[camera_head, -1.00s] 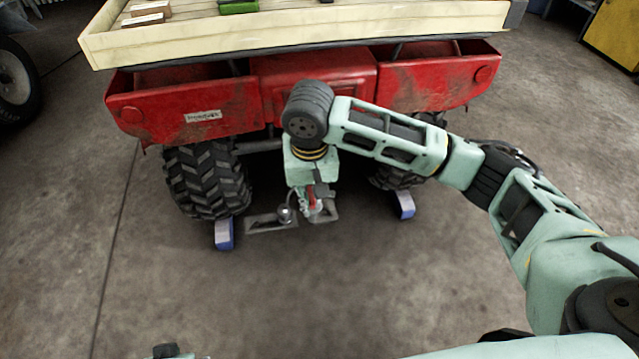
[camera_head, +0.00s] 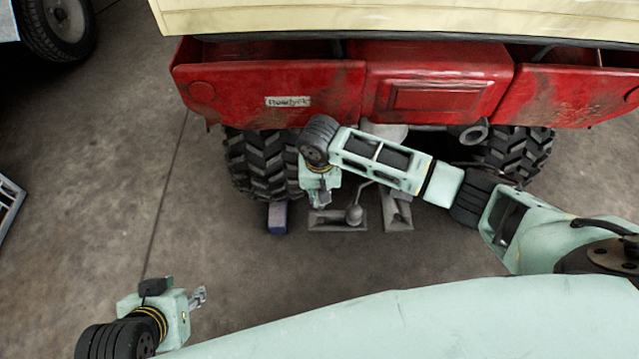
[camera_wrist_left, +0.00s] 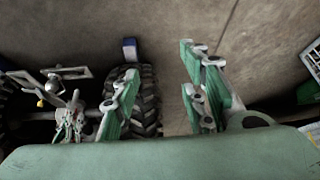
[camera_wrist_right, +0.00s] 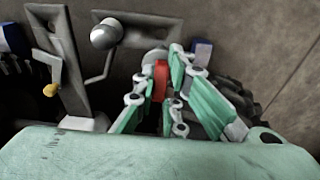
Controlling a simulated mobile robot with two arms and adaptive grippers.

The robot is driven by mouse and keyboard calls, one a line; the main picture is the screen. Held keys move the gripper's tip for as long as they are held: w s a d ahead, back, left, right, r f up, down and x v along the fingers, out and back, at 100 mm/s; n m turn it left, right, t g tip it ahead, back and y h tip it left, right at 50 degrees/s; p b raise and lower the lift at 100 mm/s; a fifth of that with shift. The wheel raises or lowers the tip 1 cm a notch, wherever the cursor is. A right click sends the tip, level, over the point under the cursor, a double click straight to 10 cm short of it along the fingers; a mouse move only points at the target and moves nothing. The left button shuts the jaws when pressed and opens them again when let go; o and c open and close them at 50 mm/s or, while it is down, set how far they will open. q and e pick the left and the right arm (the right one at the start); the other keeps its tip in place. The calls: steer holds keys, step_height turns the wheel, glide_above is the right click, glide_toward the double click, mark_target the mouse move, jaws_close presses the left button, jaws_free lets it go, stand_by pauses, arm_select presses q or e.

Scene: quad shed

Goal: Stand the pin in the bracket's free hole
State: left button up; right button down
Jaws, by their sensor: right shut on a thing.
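My right gripper (camera_head: 322,203) hangs low behind the quad, just left of the ball. In the right wrist view its fingers (camera_wrist_right: 160,78) are shut on a red part (camera_wrist_right: 160,82), which seems to be the pin. The rest of the pin is hidden between the fingers. The grey metal bracket (camera_head: 325,223) lies beneath the quad's rear, with a grey ball (camera_head: 354,214) on it. A second grey angled plate (camera_head: 397,212) is to its right. I cannot make out the free hole. My left gripper (camera_head: 197,298) is open and empty, far lower left.
The red quad (camera_head: 440,90) with its cream load bed (camera_head: 400,18) overhangs the bracket. A rear tyre (camera_head: 262,165) and a blue-grey block (camera_head: 277,217) stand to the left. A yellow knob (camera_wrist_right: 50,90) shows by the angled plate. The concrete floor is clear in front.

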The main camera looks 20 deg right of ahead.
steer(key=shift+s, duration=0.1)
steer(key=shift+f+b, duration=0.9)
steer(key=shift+b, duration=0.3)
steer(key=shift+f+b, duration=0.25)
steer(key=shift+b, duration=0.1)
arm_select(q)
steer(key=w+d+r+t+h, duration=0.3)
steer(key=w+d+r+t, duration=0.2)
steer(key=w+r+t, duration=0.65)
arm_select(e)
steer(key=shift+f+b, duration=0.25)
steer(key=shift+b, duration=0.05)
steer(key=shift+f+b, duration=0.55)
steer(key=shift+b, duration=0.2)
steer(key=shift+f+b, duration=0.65)
steer(key=shift+b, duration=0.15)
arm_select(q)
step_height(320, 180, up, 18)
steer(key=s+d+m+t+h, duration=0.1)
steer(key=s+t+h, duration=0.1)
steer(key=t, duration=0.6)
steer(key=shift+s+d+h, duration=0.2)
steer(key=shift+s+h, duration=0.1)
steer(key=shift+h, duration=0.2)
arm_select(e)
steer(key=shift+f, duration=0.15)
